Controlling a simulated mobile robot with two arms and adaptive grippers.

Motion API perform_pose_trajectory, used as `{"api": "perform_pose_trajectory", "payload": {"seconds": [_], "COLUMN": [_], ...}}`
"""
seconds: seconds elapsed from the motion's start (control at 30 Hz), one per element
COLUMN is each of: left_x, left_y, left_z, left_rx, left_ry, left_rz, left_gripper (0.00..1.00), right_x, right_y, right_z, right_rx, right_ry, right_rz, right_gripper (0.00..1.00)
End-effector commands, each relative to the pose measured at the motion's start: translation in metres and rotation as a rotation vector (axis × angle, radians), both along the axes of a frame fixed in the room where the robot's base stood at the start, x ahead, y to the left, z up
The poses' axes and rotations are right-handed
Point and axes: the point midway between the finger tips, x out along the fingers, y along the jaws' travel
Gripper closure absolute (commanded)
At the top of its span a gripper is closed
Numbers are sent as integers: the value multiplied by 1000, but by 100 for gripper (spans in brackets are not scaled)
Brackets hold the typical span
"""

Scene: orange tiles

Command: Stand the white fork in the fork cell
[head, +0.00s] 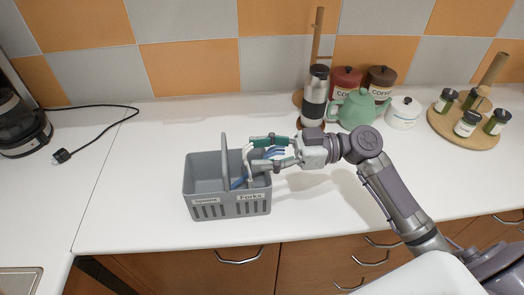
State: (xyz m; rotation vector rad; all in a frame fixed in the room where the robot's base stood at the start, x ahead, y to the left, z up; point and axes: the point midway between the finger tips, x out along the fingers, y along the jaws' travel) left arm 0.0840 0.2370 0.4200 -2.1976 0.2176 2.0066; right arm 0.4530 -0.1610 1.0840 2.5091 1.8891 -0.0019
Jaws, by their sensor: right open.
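A grey cutlery caddy (206,187) with a tall middle handle stands on the white counter. Its front labels read "Forks" on the right and what looks like "Spoons" on the left. My right gripper (254,155) reaches in from the right, open, over the fork cell. A thin white piece, seemingly the white fork (247,162), stands roughly upright by the fingertips in that cell; its lower part is hidden. Blue cutlery (238,183) shows lower in the caddy. The fingers partly cover the cell. My left gripper is out of view.
A steel travel mug (315,97), a green teapot (356,109), a white sugar pot (403,112) and coffee canisters (381,80) stand behind my right arm. A round wooden rack (455,132) holds several jars. A black cable (100,107) lies left; counter around the caddy is clear.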

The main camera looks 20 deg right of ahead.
Motion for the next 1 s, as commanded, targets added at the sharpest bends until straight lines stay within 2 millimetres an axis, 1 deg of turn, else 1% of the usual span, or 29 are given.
{"api": "perform_pose_trajectory", "payload": {"seconds": [0.07,0.17,0.4,0.6,0.77,1.0], "left_x": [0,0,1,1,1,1], "left_y": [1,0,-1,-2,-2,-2], "left_z": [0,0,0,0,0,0], "left_rx": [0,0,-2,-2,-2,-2], "left_ry": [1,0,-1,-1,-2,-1], "left_rz": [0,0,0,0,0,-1], "left_gripper": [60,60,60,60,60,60], "right_x": [-1,-4,-18,-28,-32,-33], "right_y": [-5,-17,-66,-100,-113,-115], "right_z": [0,-1,-1,0,0,0], "right_rx": [-1,-2,-1,0,0,0], "right_ry": [1,4,3,2,1,0], "right_rz": [-2,-3,-5,-3,-1,0], "right_gripper": [47,47,47,47,47,47]}}
